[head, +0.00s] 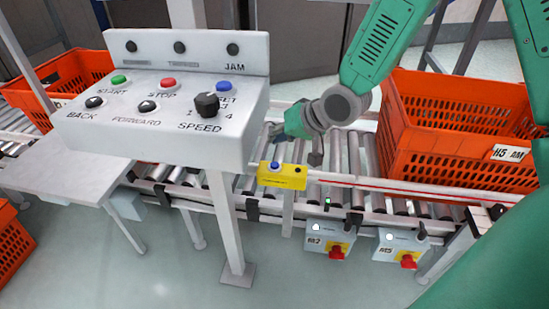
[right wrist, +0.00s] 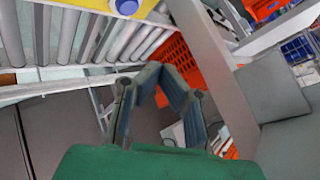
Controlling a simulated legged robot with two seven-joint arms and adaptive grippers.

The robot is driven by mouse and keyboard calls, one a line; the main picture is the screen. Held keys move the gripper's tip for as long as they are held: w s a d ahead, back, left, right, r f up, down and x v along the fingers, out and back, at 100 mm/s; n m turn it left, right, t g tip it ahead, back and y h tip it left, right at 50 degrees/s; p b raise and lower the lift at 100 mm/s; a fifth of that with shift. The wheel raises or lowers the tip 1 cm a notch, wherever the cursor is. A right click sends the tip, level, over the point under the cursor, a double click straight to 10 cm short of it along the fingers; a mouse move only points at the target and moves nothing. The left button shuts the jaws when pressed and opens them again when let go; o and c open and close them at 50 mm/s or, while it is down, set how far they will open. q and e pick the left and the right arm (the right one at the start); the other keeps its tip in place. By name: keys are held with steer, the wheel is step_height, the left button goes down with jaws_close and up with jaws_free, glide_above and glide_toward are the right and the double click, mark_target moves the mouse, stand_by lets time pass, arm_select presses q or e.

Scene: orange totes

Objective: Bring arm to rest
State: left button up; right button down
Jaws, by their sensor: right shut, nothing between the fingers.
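My right arm comes in from the upper right in the head view and bends at a grey wrist joint. My right gripper (head: 277,134) is at its end, just to the right of the control panel and above the conveyor rollers. In the right wrist view the fingers (right wrist: 155,72) come together at the tips with nothing between them. My left gripper is in neither view.
The white control panel (head: 160,125) stands on a post close to the right gripper. A yellow box with a blue button (head: 283,177) sits on the conveyor's near rail. An orange tote (head: 440,150) stands on the rollers at right. Bare rollers (head: 345,160) lie between.

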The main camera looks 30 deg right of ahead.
steer(key=shift+f, duration=0.1)
stand_by(0.6)
steer(key=s+a+f+n+g+h+p, duration=0.1)
steer(key=s+a+f+n+g+p, duration=0.2)
steer(key=s+f, duration=1)
steer(key=s+f+n+g+h, duration=0.1)
steer(key=s+f+g, duration=0.1)
steer(key=s, duration=0.6)
steer(key=s+f+n+g+h, duration=0.1)
steer(key=s+f+g, duration=0.2)
steer(key=s, duration=0.6)
steer(key=shift+a+f, duration=0.25)
steer(key=shift+f, duration=0.7)
steer(key=shift+w, duration=0.15)
